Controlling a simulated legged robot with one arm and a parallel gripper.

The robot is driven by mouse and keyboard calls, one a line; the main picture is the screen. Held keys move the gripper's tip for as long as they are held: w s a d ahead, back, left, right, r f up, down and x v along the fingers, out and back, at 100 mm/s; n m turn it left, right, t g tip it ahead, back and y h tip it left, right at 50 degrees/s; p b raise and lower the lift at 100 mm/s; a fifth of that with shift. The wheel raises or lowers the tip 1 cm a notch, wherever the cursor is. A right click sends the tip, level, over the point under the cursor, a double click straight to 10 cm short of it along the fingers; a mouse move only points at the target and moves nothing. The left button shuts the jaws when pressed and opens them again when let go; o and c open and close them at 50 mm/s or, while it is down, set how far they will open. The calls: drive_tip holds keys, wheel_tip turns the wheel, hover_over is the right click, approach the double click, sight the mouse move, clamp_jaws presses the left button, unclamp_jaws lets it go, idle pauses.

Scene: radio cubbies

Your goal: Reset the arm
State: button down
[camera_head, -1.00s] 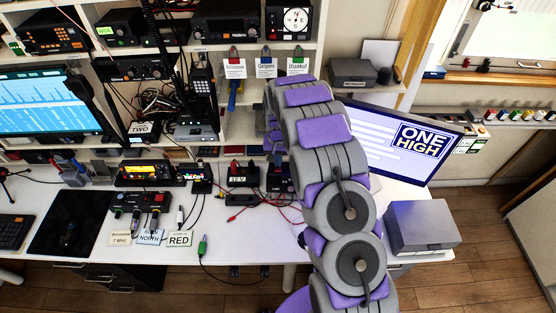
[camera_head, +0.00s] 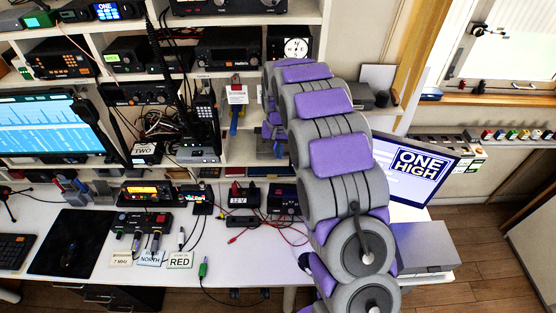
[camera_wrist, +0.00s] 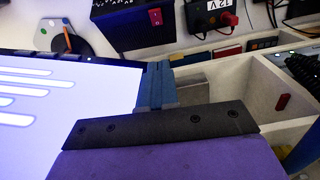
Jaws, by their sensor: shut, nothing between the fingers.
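My arm (camera_head: 340,155), grey with purple pads, reaches from the lower right of the head view up toward the cubby shelves. Its far end overlaps the shelf area, and my gripper is mostly hidden behind the arm links there. In the wrist view, my gripper (camera_wrist: 155,88) shows as blue fingers beyond a dark screwed plate and a purple body. The fingers are together with nothing held. They overlap the edge of a bright screen (camera_wrist: 60,100) and a pale cubby divider.
The desk (camera_head: 215,275) holds a control box (camera_head: 142,222), cables and labels. Radios fill the shelves. In the wrist view, a white-walled cubby (camera_wrist: 255,95) lies to the right of the fingers.

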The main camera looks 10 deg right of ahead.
drive_tip(key=shift+r, duration=0.55)
drive_tip(key=s+r+n, duration=0.1)
drive_tip(key=s+r, duration=0.5)
drive_tip(key=s, duration=0.4)
drive_tip(key=s+r, duration=0.5)
drive_tip(key=s, duration=0.4)
drive_tip(key=s+r+n+g, duration=0.1)
drive_tip(key=s+n, duration=0.1)
drive_tip(key=s, duration=2.4)
drive_tip(key=shift+a+g, duration=0.15)
drive_tip(key=shift+g, duration=0.25)
drive_tip(key=c, duration=1.8)
unclamp_jaws()
drive_tip(key=shift+w, duration=0.1)
